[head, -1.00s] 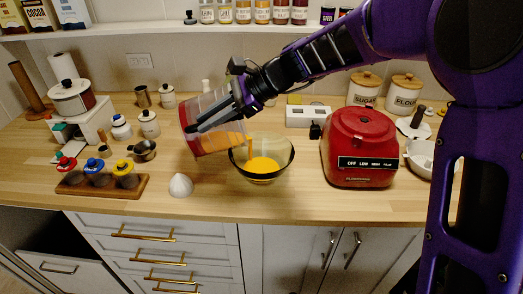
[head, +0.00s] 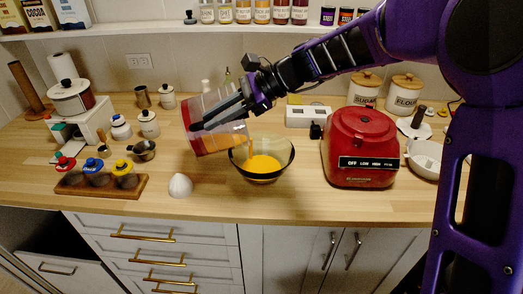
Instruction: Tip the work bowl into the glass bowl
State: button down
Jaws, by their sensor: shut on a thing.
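My gripper (head: 226,112) is shut on the work bowl (head: 211,139), a clear container with a red-tinted base side and orange contents. The bowl is tilted strongly, its mouth toward the lower right. It is held above the counter at the upper left of the glass bowl (head: 288,160). A thin orange stream (head: 250,146) shows between the work bowl's lower right edge and the glass bowl. A pool of orange stuff (head: 262,165) lies in the glass bowl, which stands upright on the counter. My fingers hide part of the work bowl.
The red blender base (head: 362,147) stands right of the glass bowl, with a white scale-like box (head: 305,116) behind. A white cone-shaped thing (head: 180,186) is at the front left. A wooden rack with coloured-lid jars (head: 98,188) stands farther left. The front counter edge is clear.

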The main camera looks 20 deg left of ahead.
jog(key=shift+w+d+f, duration=0.15)
jog(key=shift+d, duration=0.25)
jog(key=shift+w+d+f, duration=0.1)
jog(key=shift+w+d, duration=0.05)
jog(key=shift+d, duration=0.2)
jog(key=shift+d+f+m+t+y, duration=0.15)
jog(key=shift+d+m+t+y, duration=0.1)
jog(key=shift+m+t+y, duration=0.05)
jog(key=shift+s+d+f+m+b, duration=0.3)
jog(key=shift+d+f+b, duration=0.25)
jog(key=shift+d, duration=0.15)
jog(key=shift+w+d+r+y, duration=0.15)
jog(key=shift+d+y, duration=0.2)
jog(key=shift+y, duration=0.45)
